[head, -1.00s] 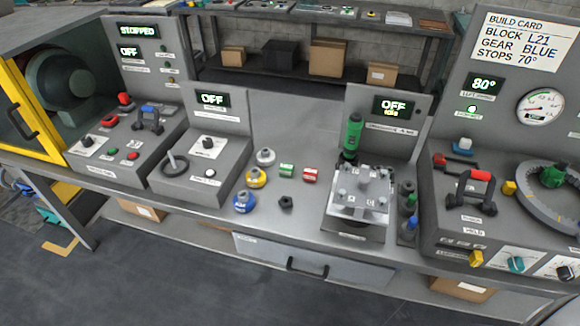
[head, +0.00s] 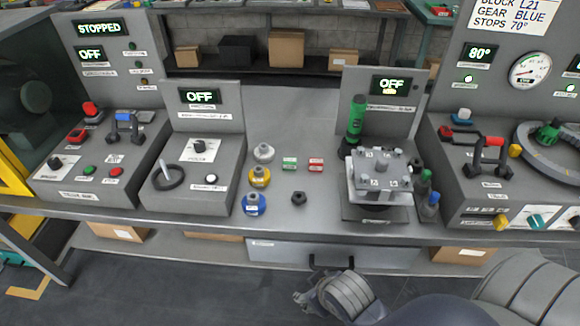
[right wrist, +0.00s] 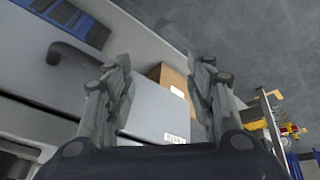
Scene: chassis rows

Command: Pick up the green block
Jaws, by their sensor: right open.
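My right gripper (head: 312,298) is in front of and below the bench edge, near the drawer handle, well apart from the green block. In the right wrist view its two fingers (right wrist: 160,100) are spread with nothing between them; the drawer front and a cardboard box show beyond. The left gripper is not in view.
White, yellow and blue knobbed parts (head: 259,178) stand left of the block, and a black nut (head: 298,198) lies in front. A metal fixture (head: 379,178) and green bottle (head: 355,122) stand right. The drawer handle (head: 331,262) juts out below the bench edge.

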